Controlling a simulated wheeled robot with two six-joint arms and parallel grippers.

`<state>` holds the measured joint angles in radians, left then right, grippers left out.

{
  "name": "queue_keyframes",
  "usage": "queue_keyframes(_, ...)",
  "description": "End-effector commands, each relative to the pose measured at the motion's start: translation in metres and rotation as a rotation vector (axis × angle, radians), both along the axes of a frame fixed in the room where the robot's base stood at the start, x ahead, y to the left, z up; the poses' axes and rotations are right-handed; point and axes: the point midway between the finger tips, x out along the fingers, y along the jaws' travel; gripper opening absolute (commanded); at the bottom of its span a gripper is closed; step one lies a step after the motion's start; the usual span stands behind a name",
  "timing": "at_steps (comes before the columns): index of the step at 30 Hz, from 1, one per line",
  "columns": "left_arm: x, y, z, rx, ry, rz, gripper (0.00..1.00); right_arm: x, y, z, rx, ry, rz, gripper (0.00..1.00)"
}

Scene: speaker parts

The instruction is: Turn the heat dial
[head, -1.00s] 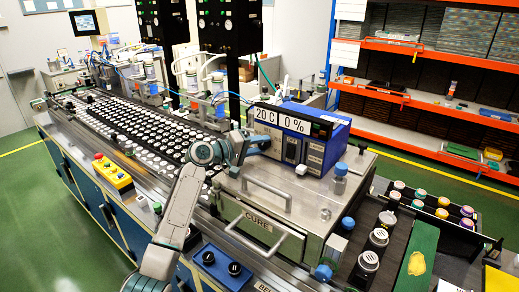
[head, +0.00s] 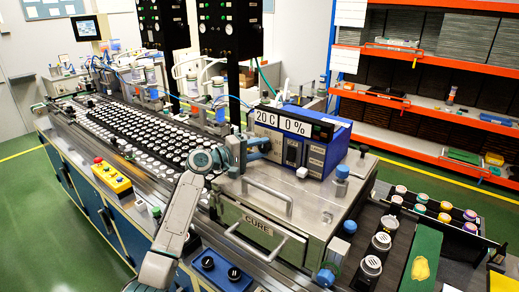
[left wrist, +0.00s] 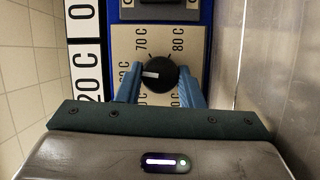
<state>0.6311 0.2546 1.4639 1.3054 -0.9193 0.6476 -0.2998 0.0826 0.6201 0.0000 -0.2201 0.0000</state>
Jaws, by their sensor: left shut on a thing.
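The heat dial (left wrist: 160,83) is a round black knob with a white pointer mark, on a beige plate in the left wrist view. Its mark points to the picture's left, below the 70 C label. The 80 C label is at upper right; lower labels are partly hidden by the fingers. My left gripper (left wrist: 159,76) is shut on the dial, a blue finger on each side. In the head view, my left gripper (head: 262,148) reaches the front of the blue control box (head: 328,138), whose display (head: 283,122) reads 20 C and 0 %. The dial is hidden there.
The control box sits on the metal CURE oven (head: 300,200), which has two bar handles in front. A conveyor with many round parts (head: 130,130) runs left. Jars and a green mat (head: 424,250) lie right. Orange shelving (head: 430,105) stands behind.

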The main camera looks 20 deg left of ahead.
Motion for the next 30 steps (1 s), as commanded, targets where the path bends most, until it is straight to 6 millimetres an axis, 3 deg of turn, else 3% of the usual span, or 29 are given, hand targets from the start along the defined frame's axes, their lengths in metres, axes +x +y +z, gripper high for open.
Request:
queue_keyframes(1, 0.000, 0.000, -0.002, 0.001, 0.003, -0.001, 0.11, 0.000, 0.000, 0.000, 0.000, 0.000, 0.000, 0.00)
queue_keyframes(2, 0.000, 0.000, -0.002, 0.001, 0.003, 0.000, 0.40, 0.000, 0.000, 0.000, 0.000, 0.000, 0.000, 0.00)
queue_keyframes(4, 0.000, 0.000, -0.002, 0.001, 0.003, 0.000, 0.53, 0.000, 0.000, 0.000, 0.000, 0.000, 0.000, 0.00)
queue_keyframes(5, 0.000, 0.000, -0.002, 0.001, 0.001, 0.000, 0.56, 0.000, 0.000, 0.000, 0.000, 0.000, 0.000, 0.00)
queue_keyframes(17, -0.007, 0.008, -0.004, 0.003, 0.000, 0.001, 0.56, 0.000, 0.005, -0.008, 0.005, 0.000, -0.001, 0.00)
queue_keyframes(30, -0.066, 0.061, -0.003, 0.006, 0.001, 0.002, 0.56, 0.000, 0.005, -0.047, 0.005, 0.000, -0.001, 0.00)
